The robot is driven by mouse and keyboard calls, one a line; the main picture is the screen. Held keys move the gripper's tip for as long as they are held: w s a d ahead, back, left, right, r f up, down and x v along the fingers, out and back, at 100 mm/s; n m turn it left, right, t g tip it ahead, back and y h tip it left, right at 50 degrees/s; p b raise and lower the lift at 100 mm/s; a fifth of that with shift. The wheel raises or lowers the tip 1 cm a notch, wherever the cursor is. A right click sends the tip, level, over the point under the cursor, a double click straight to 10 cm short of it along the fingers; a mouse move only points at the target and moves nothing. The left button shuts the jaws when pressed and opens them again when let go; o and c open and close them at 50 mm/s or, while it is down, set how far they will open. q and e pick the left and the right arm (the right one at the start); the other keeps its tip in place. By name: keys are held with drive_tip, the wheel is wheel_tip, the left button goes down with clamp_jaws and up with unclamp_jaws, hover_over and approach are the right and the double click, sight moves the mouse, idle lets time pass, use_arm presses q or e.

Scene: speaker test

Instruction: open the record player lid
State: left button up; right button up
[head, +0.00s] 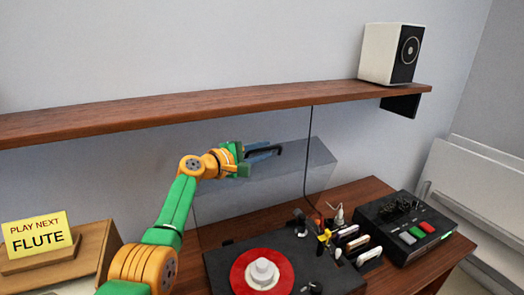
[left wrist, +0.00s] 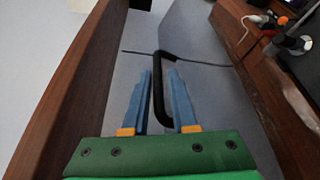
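The record player (head: 225,262) sits on the wooden cabinet, with a red record (head: 240,275) on it. Its see-through lid (head: 312,172) stands raised behind the deck, below the shelf. A black bar handle (head: 278,150) is on the lid's upper part; it also shows in the left wrist view (left wrist: 162,100). My left gripper (head: 262,151) is at this handle. In the left wrist view its blue fingers (left wrist: 160,72) stand apart, one on each side of the bar, with a gap visible. I cannot tell whether either finger touches it. My right gripper is not in view.
A wooden shelf (head: 200,105) runs close above my left gripper and carries a white speaker (head: 385,52). A black device with coloured buttons (head: 405,232) stands to the right. A yellow "PLAY NEXT FLUTE" sign (head: 38,233) is at left. A dark cable (head: 309,150) hangs behind.

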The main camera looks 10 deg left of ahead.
use_arm(q)
drive_tip(key=shift+s+a, duration=0.1)
drive_tip(key=b+v, duration=0.2)
drive_tip(key=v, duration=0.4)
drive_tip(key=shift+s+f+b, duration=0.1)
drive_tip(key=shift+b, duration=0.3)
drive_tip(key=shift+s+a, duration=0.15)
drive_tip(key=shift+s, duration=0.15)
